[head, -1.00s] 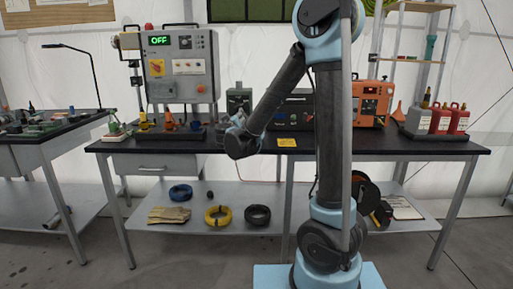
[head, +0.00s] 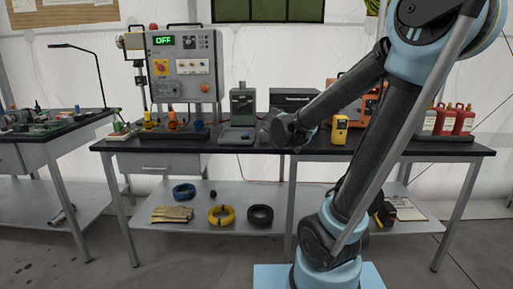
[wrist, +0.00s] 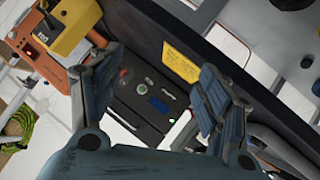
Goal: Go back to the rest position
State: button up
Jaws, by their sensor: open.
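My gripper is at the end of my arm above the workbench (head: 460,149). In the wrist view, the two fingers of my gripper (wrist: 152,68) are spread wide apart with nothing between them. Beyond the gap lies a black case (wrist: 140,100) with knobs and a small blue screen, apart from the fingers. In the head view my arm's end shows in front of the bench's middle, and the fingers cannot be made out there.
A yellow handheld device (head: 340,130) stands on the bench just right of my arm's end. A grey press-like device (head: 242,108) stands to the left. A control panel (head: 185,65) reads OFF. Red canisters (head: 455,120) stand at the right. Coils lie on the lower shelf.

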jog(key=s+d+f+m+g+y, duration=0.1)
jog(key=s+d+f+g, duration=0.15)
jog(key=s, duration=0.45)
jog(key=s+d+f+g, duration=0.2)
jog(key=s+d+f, duration=0.2)
jog(key=s, duration=0.3)
jog(key=s+a+f+g+y, duration=0.1)
jog(key=s+f+g+y, duration=0.1)
jog(key=s+f, duration=0.2)
jog(key=s+a+f+g+y, duration=0.2)
jog(key=s+f, duration=0.2)
jog(key=s, duration=0.7)
jog(key=shift+s, duration=0.3)
jog(key=shift+w+f, duration=0.2)
jog(key=shift+w, duration=0.3)
